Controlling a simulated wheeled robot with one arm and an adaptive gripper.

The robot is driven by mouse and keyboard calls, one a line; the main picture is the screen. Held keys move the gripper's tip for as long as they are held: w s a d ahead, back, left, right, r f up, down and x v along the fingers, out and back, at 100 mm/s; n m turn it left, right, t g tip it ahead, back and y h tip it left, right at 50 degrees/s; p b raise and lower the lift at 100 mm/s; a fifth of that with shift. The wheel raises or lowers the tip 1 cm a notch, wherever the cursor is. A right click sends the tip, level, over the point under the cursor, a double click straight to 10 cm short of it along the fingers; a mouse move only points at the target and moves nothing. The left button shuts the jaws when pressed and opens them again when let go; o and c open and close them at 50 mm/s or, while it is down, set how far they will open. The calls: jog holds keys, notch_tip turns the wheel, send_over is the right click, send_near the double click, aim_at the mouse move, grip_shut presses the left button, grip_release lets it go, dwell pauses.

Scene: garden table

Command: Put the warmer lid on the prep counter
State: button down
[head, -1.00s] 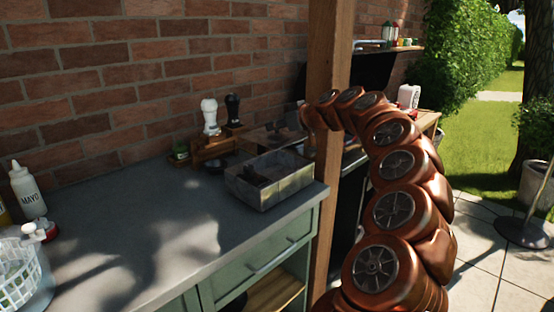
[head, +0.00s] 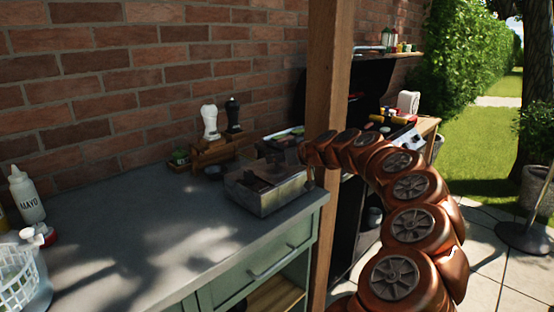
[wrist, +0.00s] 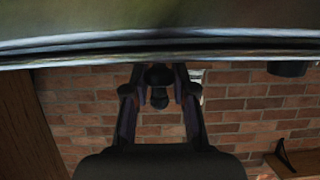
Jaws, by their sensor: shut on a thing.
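The warmer lid (wrist: 160,28) fills the top of the wrist view as a broad, shiny metal sheet with a dark rim. My gripper (wrist: 158,92) is shut on its dark knob. In the head view, my gripper (head: 276,168) is dark and small, at the upper part of a metal box (head: 277,203). The lid's outline is hard to tell from the box there. I cannot tell whether the lid touches the box. The grey prep counter (head: 150,230) runs from the left to the wooden post.
A mayo bottle (head: 27,197) and white basket (head: 15,278) stand at the counter's left. Two shakers, white (head: 209,121) and black (head: 232,114), stand at the back by a wooden rack (head: 215,151). The wooden post (head: 328,110) rises close to my arm. The counter's middle is clear.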

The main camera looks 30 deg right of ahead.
aim_at(294, 174)
jog(key=shift+f+b, duration=0.2)
jog(key=shift+b, duration=0.1)
jog(key=c, duration=0.9)
grip_release()
jog(key=shift+c, duration=0.2)
jog(key=shift+s+r+p, duration=0.1)
jog(key=shift+r+p, duration=0.1)
jog(key=shift+p, duration=0.9)
jog(key=b+v, duration=0.2)
jog(key=v, duration=0.5)
jog(key=shift+s+d, duration=0.1)
jog(key=shift+s, duration=0.15)
